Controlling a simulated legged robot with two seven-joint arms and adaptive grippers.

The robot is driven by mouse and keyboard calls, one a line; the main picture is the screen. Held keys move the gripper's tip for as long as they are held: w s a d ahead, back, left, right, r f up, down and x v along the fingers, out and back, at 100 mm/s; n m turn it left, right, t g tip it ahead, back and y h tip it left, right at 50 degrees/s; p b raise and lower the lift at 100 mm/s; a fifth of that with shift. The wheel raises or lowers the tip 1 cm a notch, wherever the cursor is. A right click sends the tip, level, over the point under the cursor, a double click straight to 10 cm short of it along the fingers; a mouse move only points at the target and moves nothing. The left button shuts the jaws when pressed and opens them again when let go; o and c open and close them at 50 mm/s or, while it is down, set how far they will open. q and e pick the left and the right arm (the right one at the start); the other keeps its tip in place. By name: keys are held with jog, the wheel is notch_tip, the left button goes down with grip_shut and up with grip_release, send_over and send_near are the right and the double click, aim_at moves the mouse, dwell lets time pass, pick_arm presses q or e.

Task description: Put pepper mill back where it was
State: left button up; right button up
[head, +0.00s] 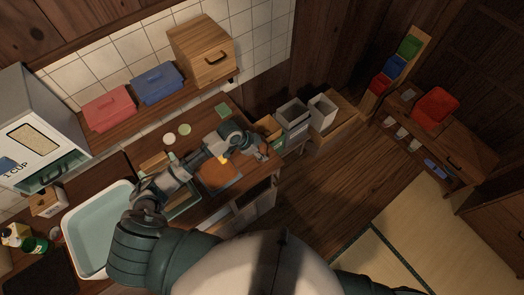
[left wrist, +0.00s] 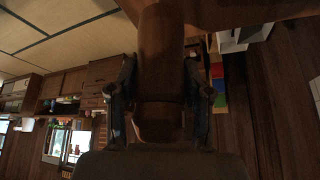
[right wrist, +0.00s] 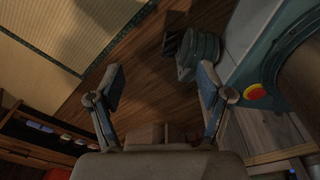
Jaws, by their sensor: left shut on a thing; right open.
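The pepper mill (left wrist: 160,55) is a brown wooden cylinder standing between the fingers of my left gripper (left wrist: 160,95) in the left wrist view. The left gripper is shut on it. In the head view my left gripper (head: 260,151) is over the right end of the wooden counter, beside an orange-brown board (head: 220,174). The mill is too dark and small to make out there. My right gripper (right wrist: 160,82) is open and empty in the right wrist view, above the wood floor. It is not seen in the head view.
Grey bins (head: 292,114) stand just right of the counter end. A sink (head: 93,207) is left.

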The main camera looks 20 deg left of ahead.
pick_arm(q)
jog(key=shift+w+a+f, duration=0.5)
jog(key=shift+w+a, duration=0.25)
jog(key=shift+d+f+p, duration=0.25)
jog(key=shift+f+p, duration=0.05)
jog(key=shift+f, duration=0.75)
jog(key=shift+d+f, duration=0.2)
jog(key=shift+f, duration=0.05)
jog(key=shift+d, duration=0.4)
jog(key=o, duration=1.2)
jog(key=shift+a, duration=0.1)
jog(key=shift+c, duration=0.2)
jog(key=shift+o, duration=1)
jog(key=shift+a+f, duration=0.1)
jog(key=shift+a, duration=0.35)
jog(key=shift+s+a+r, duration=0.1)
jog(key=shift+a+r, duration=0.2)
jog(key=shift+r, duration=0.25)
jog(key=v, duration=1)
jog(key=shift+s+r, duration=0.25)
jog(key=shift+r, duration=0.15)
pick_arm(e)
jog(key=shift+a+r, duration=0.2)
jog(key=shift+a, duration=0.95)
